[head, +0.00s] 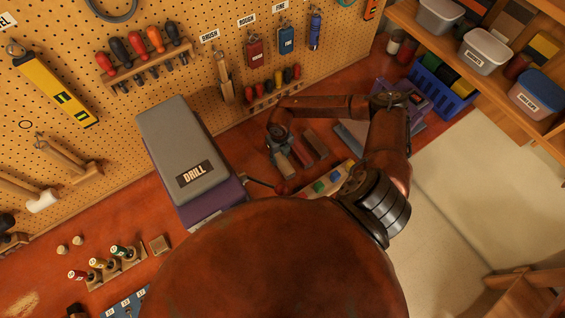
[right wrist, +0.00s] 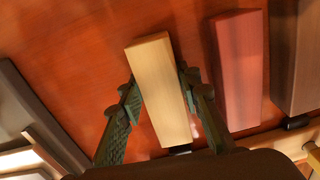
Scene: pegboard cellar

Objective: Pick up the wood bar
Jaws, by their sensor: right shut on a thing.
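The wood bar (right wrist: 162,92) is a pale, straight block in the middle of the right wrist view. My right gripper (right wrist: 160,98) has a green ridged finger on each long side of it and is shut on it. In the head view my right gripper (head: 279,148) is at the workbench, at the end of my bent right arm. The bar's end (head: 284,167) shows just below it. I cannot tell whether the bar touches the bench. My left gripper is not in view.
A reddish bar (right wrist: 238,68) and a dark brown bar (right wrist: 297,55) lie close to the right. A grey and purple drill case (head: 183,150) stands to the left. A blue crate (head: 440,85) is at the back right. Pegboard tools hang behind.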

